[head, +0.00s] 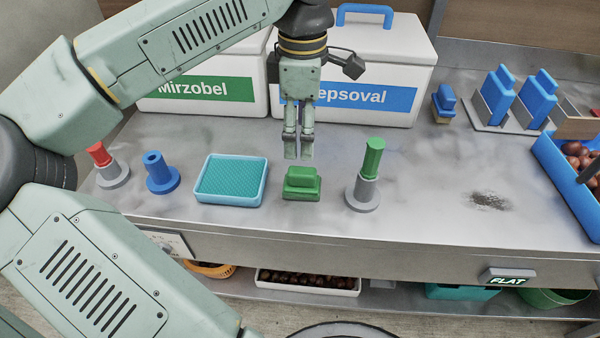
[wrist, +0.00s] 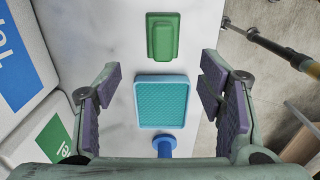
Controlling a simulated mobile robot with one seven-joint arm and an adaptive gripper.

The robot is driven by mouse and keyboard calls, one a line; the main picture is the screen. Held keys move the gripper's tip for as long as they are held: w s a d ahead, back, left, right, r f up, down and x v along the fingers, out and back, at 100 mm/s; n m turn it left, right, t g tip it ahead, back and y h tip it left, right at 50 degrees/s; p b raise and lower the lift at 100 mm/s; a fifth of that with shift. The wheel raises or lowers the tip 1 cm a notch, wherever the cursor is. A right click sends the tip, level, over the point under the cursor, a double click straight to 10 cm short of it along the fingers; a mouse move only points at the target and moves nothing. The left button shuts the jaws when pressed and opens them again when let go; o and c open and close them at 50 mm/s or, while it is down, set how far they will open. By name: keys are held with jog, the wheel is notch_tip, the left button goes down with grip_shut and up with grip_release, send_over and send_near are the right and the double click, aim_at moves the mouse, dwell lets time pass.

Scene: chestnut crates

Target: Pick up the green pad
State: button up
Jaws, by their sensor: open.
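The green pad (head: 302,183) is a small block with a raised grip on top. It lies on the steel counter (head: 420,195), between a light-blue tray and a grey stand with a green cylinder. In the wrist view the green pad (wrist: 163,37) is beyond the fingertips, near the top of the picture. My gripper (head: 299,150) hangs above and slightly behind the pad, fingers pointing down. In the wrist view my gripper (wrist: 157,85) is open and empty, its purple finger faces wide apart.
A light-blue tray (head: 231,200) with a teal textured surface lies left of the pad. The green cylinder (head: 373,157) stands upright at right. Two white boxes (head: 385,50) stand behind. A blue crate of chestnuts (head: 567,185) is far right. The counter right of the cylinder is mostly clear.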

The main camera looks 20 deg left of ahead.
aim_at(302, 170)
notch_tip(302, 170, down, 11)
jog(key=b, duration=0.6)
jog(key=shift+s+d+r, duration=0.15)
jog(key=shift+r, duration=0.15)
jog(key=shift+c, duration=0.3)
grip_shut()
